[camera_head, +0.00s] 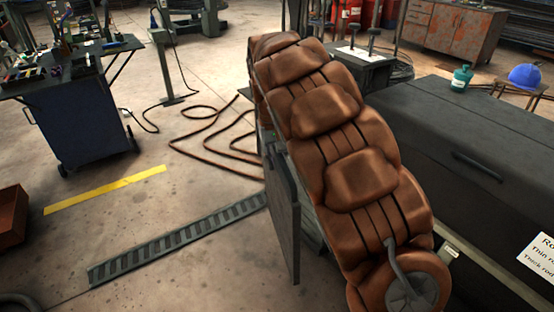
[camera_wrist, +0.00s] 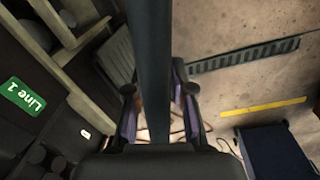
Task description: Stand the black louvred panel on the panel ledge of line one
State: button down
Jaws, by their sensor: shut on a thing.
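The black panel (camera_wrist: 153,70) runs edge-on up the middle of the wrist view. My gripper (camera_wrist: 158,92) is shut on it, one finger on each side. In the head view the panel (camera_head: 283,215) hangs upright beside my brown padded arm, its dark face turned left. My arm hides the gripper there. The panel's louvres cannot be made out at this angle. A green "Line 1" sign (camera_wrist: 22,96) lies at the left of the wrist view, on a dark surface. Shelf-like bars (camera_wrist: 62,45) stand beside it; I cannot tell which is the ledge.
A ribbed grey plate (camera_wrist: 117,55) shows left of the panel. A floor grating (camera_head: 180,240) and yellow stripe (camera_head: 105,189) lie on open floor. A cable (camera_head: 205,140) loops behind. A blue cart (camera_head: 85,120) stands left, a long dark chest (camera_head: 470,150) right.

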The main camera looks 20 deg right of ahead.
jog(key=shift+w+d+f+m, duration=0.15)
jog(key=shift+w+f+m, duration=0.1)
jog(key=shift+f+m, duration=0.05)
jog(key=s+d+f+m+b, duration=0.2)
jog(key=d+f+m, duration=1.2)
jog(key=f+m, duration=0.1)
jog(key=s+d+f+m+y+b, duration=0.1)
jog(key=s+d+f+m, duration=0.4)
jog(key=d+f+m, duration=0.25)
jog(key=s+d+f+m+b, duration=0.1)
jog(key=s+d+f+m, duration=0.45)
jog(key=m, duration=0.35)
jog(key=w+d+f+b, duration=0.1)
jog(key=w+d+f, duration=0.2)
jog(key=d, duration=0.6)
jog(key=shift+d+f, duration=0.35)
jog(key=shift+f, duration=0.35)
jog(key=shift+a+f, duration=0.15)
jog(key=shift+f, duration=0.1)
